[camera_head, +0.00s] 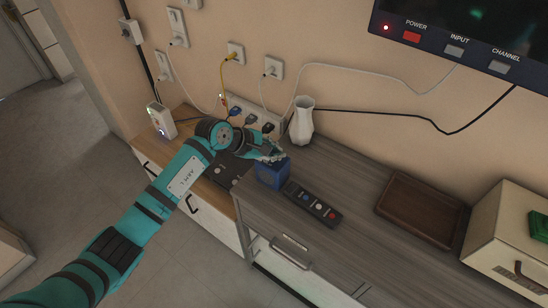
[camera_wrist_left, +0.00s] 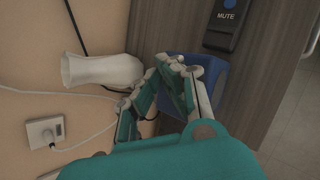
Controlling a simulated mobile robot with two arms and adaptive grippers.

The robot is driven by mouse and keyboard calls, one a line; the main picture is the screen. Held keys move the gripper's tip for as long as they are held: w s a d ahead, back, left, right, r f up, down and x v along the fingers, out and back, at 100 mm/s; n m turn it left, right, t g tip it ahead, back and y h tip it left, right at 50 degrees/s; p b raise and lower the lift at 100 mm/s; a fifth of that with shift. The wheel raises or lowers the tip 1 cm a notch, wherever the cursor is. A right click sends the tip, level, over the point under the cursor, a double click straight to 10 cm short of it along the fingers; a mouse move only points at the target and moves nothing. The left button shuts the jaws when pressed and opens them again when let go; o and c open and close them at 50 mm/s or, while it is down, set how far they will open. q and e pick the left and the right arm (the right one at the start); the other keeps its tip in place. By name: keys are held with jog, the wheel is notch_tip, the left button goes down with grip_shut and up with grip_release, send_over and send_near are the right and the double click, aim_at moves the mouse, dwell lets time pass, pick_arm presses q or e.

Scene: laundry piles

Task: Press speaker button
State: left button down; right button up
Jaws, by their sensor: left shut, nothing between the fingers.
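A small blue box-shaped speaker (camera_head: 272,174) stands on the grey wooden cabinet top near its left end. My left gripper (camera_head: 274,156) is right at the speaker's upper edge, with its fingers shut and empty. In the left wrist view the fingertips (camera_wrist_left: 172,62) overlap the blue speaker (camera_wrist_left: 212,78), which lies partly behind them. I cannot tell whether they touch it, and the speaker's button is not clearly visible. My right gripper is in neither view.
A black remote (camera_head: 312,203) lies right of the speaker, and a white vase (camera_head: 302,120) stands behind it. A brown tray (camera_head: 422,209) and a cream box (camera_head: 508,240) are farther right. Cables and a power strip (camera_head: 252,113) run along the wall behind.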

pick_arm(q)
jog(key=shift+f, duration=0.15)
dwell(0.5)
jog(key=shift+r, duration=0.6)
notch_tip(320, 180, up, 6)
jog(key=p, duration=0.3)
dwell(0.4)
dwell(1.1)
